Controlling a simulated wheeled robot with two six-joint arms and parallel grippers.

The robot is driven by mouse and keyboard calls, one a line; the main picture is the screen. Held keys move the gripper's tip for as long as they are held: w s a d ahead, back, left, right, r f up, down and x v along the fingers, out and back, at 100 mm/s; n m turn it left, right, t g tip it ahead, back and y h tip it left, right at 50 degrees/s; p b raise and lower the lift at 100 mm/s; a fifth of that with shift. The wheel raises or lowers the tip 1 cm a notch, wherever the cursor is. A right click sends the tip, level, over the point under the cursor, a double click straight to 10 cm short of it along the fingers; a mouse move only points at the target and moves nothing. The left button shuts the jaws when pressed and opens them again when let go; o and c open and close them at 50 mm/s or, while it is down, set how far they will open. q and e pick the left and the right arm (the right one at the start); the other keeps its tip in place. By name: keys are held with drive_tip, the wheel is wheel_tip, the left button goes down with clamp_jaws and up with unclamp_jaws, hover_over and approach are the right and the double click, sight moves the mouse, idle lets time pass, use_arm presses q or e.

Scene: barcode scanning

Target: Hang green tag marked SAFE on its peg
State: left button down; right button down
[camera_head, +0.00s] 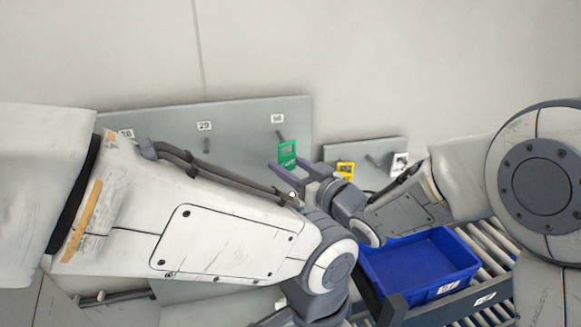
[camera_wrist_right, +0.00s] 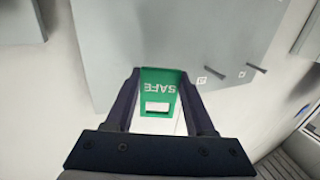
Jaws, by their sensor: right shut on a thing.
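My right gripper (camera_head: 291,167) is shut on the green tag (camera_head: 287,151) and holds it up in front of the large grey board (camera_head: 240,130). In the right wrist view the tag (camera_wrist_right: 160,90) sits between the two fingers, its word SAFE upside down and its slot toward the palm. In the head view a peg (camera_head: 280,134) shows just above the tag, under a small white label (camera_head: 277,118). I cannot tell how far the tag is from the board. My left arm crosses the head view, but its gripper is not in view.
Another peg (camera_head: 206,145) stands under the label 29 (camera_head: 204,126). A smaller grey board (camera_head: 375,150) at right carries a yellow tag (camera_head: 346,170) and a white tag (camera_head: 399,164). A blue bin (camera_head: 420,262) stands on the roller conveyor (camera_head: 490,240) below.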

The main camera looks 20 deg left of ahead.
sight(292, 161)
drive_tip(key=shift+w+a, duration=0.2)
drive_tip(key=shift+w, duration=0.1)
idle(0.4)
drive_tip(key=shift+w+a, duration=0.25)
drive_tip(key=shift+w, duration=0.15)
drive_tip(key=shift+b, duration=0.5)
idle(0.6)
drive_tip(key=shift+w+a, duration=0.6)
drive_tip(key=shift+w, duration=0.35)
idle(0.3)
idle(0.8)
drive_tip(key=shift+w+a, duration=0.55)
drive_tip(key=shift+w, duration=0.25)
idle(0.5)
drive_tip(key=shift+f+b, duration=0.2)
drive_tip(key=shift+b, duration=0.2)
idle(1.0)
